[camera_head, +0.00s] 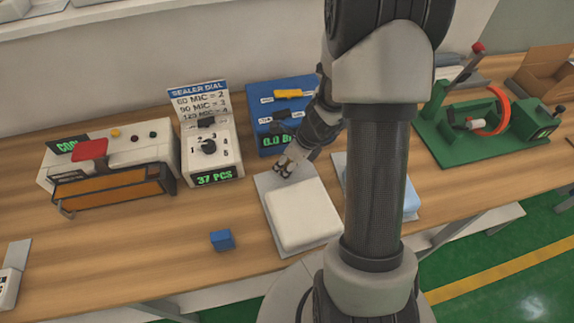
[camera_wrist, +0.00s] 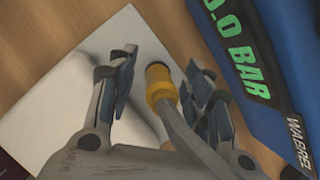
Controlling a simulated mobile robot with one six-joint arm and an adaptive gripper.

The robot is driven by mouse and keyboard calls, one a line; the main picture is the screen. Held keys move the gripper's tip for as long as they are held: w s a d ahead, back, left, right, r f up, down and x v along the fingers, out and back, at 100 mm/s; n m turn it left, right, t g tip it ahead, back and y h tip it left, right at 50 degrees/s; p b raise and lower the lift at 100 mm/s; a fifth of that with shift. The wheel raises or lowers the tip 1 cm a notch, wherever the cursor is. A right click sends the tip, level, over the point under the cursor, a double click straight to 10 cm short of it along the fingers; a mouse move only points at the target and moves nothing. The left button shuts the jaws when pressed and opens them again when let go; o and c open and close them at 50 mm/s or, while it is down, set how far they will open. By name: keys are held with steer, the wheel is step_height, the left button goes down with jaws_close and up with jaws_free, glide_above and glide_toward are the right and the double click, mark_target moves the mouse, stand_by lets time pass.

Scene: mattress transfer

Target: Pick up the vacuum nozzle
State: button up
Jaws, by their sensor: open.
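The vacuum nozzle (camera_wrist: 158,82) shows in the wrist view as a yellow-collared tip on a pale hose. It lies between the two fingers of my gripper (camera_wrist: 165,95), which are open and apart on either side of it. Whether either finger touches it I cannot tell. In the head view my gripper (camera_head: 284,167) is low at the back edge of the white mattress (camera_head: 302,216), in front of the blue vacuum unit (camera_head: 264,117). The nozzle cannot be made out in the head view. The unit's display (camera_wrist: 240,63) reads 0.0 BAR.
A dial box (camera_head: 211,153) reading 37 PCS and a sealer with a red handle (camera_head: 90,149) stand to the left. A blue block (camera_head: 222,240) lies in front. A green fixture (camera_head: 450,130) stands at the right.

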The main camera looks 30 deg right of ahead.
steer(key=shift+r, duration=0.1)
jaws_close()
stand_by(0.4)
steer(key=shift+r, duration=0.1)
